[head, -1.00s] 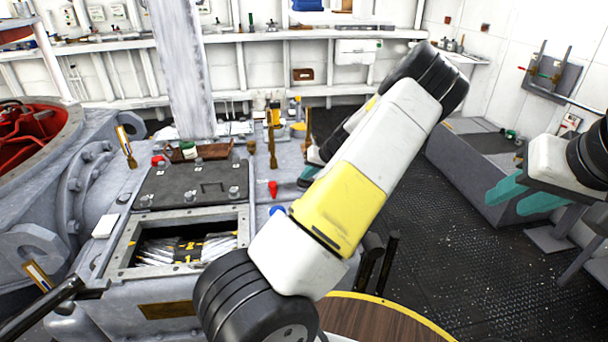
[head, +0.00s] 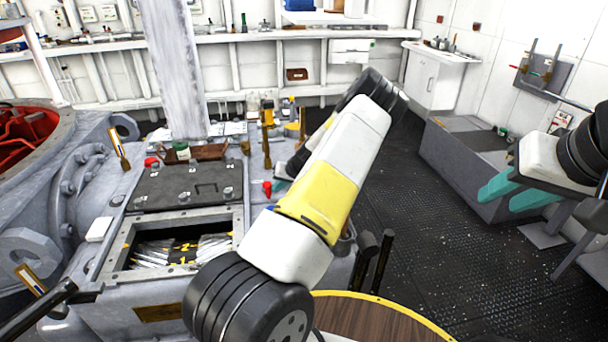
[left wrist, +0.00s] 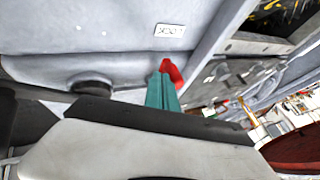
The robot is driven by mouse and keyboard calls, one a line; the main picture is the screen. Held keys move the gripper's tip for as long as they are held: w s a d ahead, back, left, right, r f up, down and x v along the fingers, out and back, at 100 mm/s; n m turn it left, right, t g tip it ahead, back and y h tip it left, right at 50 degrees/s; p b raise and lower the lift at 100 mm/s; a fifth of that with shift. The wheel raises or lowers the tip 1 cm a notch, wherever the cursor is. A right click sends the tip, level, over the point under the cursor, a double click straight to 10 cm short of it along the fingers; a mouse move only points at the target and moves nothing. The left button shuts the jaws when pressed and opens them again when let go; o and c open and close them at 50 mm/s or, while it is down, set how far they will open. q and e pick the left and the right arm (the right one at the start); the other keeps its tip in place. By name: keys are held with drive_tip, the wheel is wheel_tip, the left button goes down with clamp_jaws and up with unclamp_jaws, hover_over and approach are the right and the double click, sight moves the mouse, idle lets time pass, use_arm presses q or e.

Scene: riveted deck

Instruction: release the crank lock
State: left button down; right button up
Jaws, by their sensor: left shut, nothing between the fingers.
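A small red lever (head: 267,187) stands on the grey machine top, right of the dark hatch cover. In the left wrist view, a red lever (left wrist: 173,73) shows just beyond my teal fingertips, near a white plate (left wrist: 169,31) that seems to read LOCK. My left gripper (head: 281,184) is close beside the lever, mostly hidden behind my own arm. Its fingers (left wrist: 163,92) are shut and empty; whether they touch the lever I cannot tell.
An open hatch (head: 185,248) with pale bundles inside lies in front of the dark cover (head: 187,185). A brass-coloured post (head: 267,145) stands behind the lever. Another red item (head: 151,162) is at the cover's far left. A grey bench (head: 470,165) stands right; dark floor between is clear.

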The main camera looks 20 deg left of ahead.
sight(267, 189)
use_arm(q)
drive_tip(key=shift+s+a, duration=0.1)
idle(0.4)
drive_tip(key=shift+s+a+m+t, duration=0.2)
drive_tip(key=shift+m+t, duration=0.1)
drive_tip(key=shift+m, duration=0.1)
drive_tip(key=shift+s+a, duration=0.1)
drive_tip(key=shift+s, duration=0.05)
drive_tip(key=shift+s+a+m+t+h, duration=0.3)
drive_tip(key=shift+m, duration=0.3)
drive_tip(key=shift+s+a+m+t+h, duration=0.3)
drive_tip(key=shift+s+a+m+t, duration=0.35)
drive_tip(key=shift+a+m, duration=0.35)
drive_tip(key=a+m+t+h, duration=0.1)
drive_tip(key=m, duration=0.1)
drive_tip(key=s+a+m, duration=0.1)
drive_tip(key=m, duration=0.1)
drive_tip(key=shift+a+t+h, duration=0.35)
drive_tip(key=shift+a+h, duration=0.05)
drive_tip(key=shift+s+a, duration=0.1)
drive_tip(key=shift+a, duration=0.55)
